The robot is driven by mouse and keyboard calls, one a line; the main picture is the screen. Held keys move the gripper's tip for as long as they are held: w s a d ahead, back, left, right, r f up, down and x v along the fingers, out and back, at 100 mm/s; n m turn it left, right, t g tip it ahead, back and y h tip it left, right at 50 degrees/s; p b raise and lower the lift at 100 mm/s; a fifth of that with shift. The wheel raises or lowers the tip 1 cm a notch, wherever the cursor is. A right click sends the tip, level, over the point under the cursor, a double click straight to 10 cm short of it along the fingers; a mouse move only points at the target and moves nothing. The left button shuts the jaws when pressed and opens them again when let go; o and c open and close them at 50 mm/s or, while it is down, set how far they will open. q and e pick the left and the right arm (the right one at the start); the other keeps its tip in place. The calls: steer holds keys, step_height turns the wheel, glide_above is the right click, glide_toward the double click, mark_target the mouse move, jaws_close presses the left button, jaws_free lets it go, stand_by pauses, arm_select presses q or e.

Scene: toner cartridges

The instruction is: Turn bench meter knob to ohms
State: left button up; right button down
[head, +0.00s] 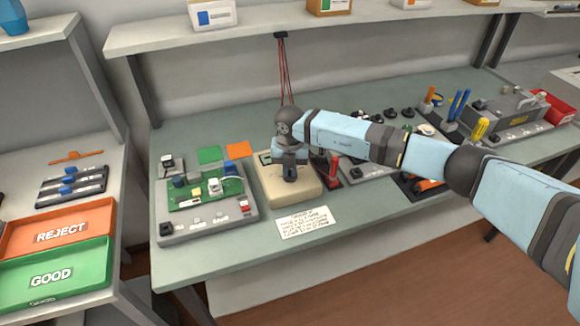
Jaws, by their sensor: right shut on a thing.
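The bench meter (306,193) is a beige box on the green workbench, right of the circuit board fixture. A small part of its display (265,158) shows at its back left. My right gripper (289,178) points down onto the top of the meter, shut on its knob. The knob is hidden under the gripper, so its setting cannot be read. My left gripper is not in view.
A grey fixture with a green circuit board (205,193) stands left of the meter. A written card (305,222) lies in front. A red-handled tool (333,168) stands close on the right. Red leads (285,75) hang behind. Orange and green trays (58,232) sit far left.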

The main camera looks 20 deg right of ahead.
steer(key=m, duration=0.3)
steer(key=shift+r+p, duration=0.15)
steer(key=shift+p, duration=0.25)
steer(key=m+p, duration=0.1)
steer(key=m, duration=0.2)
steer(key=shift+w+m, duration=0.1)
steer(key=shift+m, duration=0.6)
steer(key=c, duration=1.2)
jaws_free()
